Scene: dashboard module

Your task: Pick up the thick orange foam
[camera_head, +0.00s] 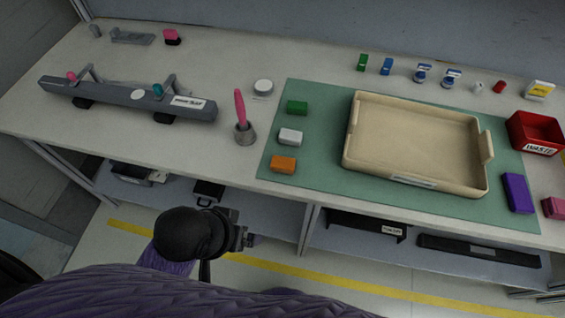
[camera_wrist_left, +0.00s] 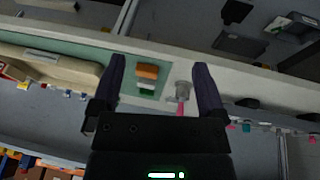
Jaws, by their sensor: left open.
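The orange foam block (camera_head: 284,164) lies near the front edge of the green mat (camera_head: 330,185), at its left side, in the head view. My left gripper (camera_head: 246,237) is in front of the table's front edge, below and left of the block and apart from it. In the left wrist view the jaws (camera_wrist_left: 160,64) are open and empty. The orange block (camera_wrist_left: 147,71) shows between the two fingers there, some distance beyond them. My right gripper is not in view.
A white block (camera_head: 291,137) and a green block (camera_head: 297,107) lie behind the orange one. A grey cup (camera_head: 245,136) with a pink-handled tool stands to the left. A beige tray (camera_head: 355,165) is to the right. The table edge lies between gripper and block.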

